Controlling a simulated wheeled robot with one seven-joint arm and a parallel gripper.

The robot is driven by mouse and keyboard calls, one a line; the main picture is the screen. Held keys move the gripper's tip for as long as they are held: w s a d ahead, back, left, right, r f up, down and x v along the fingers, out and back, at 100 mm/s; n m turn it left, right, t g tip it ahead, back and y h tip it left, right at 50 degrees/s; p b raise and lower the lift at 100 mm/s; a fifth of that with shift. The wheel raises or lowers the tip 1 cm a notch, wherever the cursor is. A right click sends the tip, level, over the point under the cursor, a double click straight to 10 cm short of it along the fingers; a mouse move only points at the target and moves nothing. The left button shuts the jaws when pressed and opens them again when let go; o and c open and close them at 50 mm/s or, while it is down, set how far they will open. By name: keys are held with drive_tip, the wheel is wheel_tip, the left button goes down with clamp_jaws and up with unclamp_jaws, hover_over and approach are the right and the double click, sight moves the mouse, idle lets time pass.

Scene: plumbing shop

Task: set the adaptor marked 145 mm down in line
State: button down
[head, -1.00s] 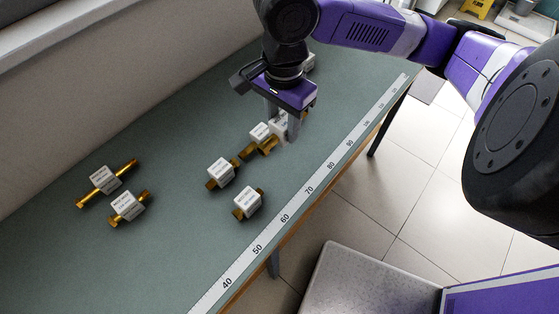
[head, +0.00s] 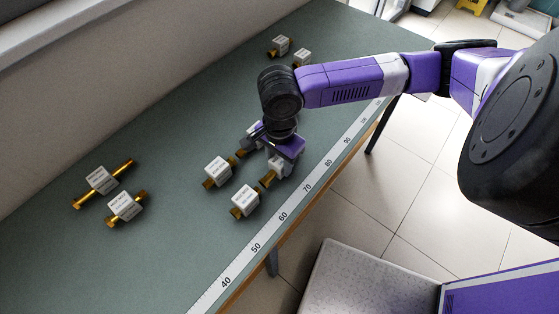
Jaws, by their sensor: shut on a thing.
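Two more lie at the left, a long one (head: 101,180) and a shorter one (head: 125,206). The labels are too small to read.
A white measuring tape (head: 255,249) runs along the bench's front edge, with numbers such as 40 to 90. Two adaptors (head: 281,45) (head: 302,57) lie at the far end by the wall. The bench (head: 165,125) is clear between the left pair and the middle group.

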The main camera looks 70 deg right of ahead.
drive_tip(key=shift+f, duration=0.2)
drive_tip(key=c, duration=0.9)
unclamp_jaws()
